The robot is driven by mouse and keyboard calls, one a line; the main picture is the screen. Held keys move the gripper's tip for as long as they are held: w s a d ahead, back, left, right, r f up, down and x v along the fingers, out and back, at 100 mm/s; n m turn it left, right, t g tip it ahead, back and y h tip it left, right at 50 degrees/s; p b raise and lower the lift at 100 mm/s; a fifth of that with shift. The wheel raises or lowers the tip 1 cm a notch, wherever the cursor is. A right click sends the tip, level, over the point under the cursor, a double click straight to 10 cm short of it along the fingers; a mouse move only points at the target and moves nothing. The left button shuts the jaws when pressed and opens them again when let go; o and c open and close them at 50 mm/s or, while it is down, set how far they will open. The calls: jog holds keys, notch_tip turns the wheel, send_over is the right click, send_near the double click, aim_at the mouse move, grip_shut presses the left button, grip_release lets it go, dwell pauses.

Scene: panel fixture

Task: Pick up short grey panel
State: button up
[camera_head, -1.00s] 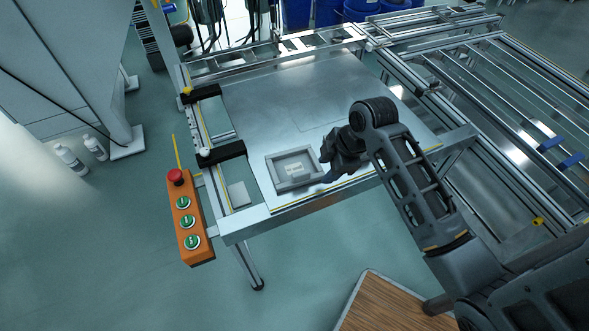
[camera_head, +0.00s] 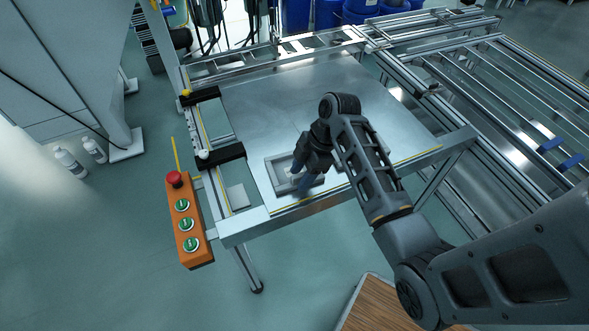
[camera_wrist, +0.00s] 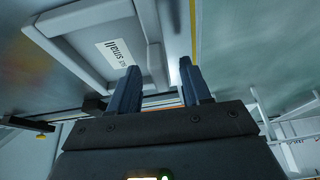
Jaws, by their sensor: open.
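A grey rectangular piece (camera_head: 273,174) with a raised rim lies flat at the near left of the metal table; it best matches the short grey panel. In the wrist view the same piece (camera_wrist: 95,28) shows a white label reading "small". My gripper (camera_head: 302,184) is over its right part and hides much of it from the head camera. In the wrist view my gripper (camera_wrist: 160,66) is open and empty, its two dark blue fingers on either side of the line of one rim bar. I cannot tell how high the fingertips are above it.
The metal table (camera_head: 300,95) is clear behind the piece. Black clamps (camera_head: 222,153) and an orange button box (camera_head: 187,220) stand along its left side. A slatted metal frame (camera_head: 500,90) adjoins on the right.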

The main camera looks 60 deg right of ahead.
jog(key=shift+w+a+f, duration=0.1)
jog(key=shift+f, duration=0.35)
grip_shut()
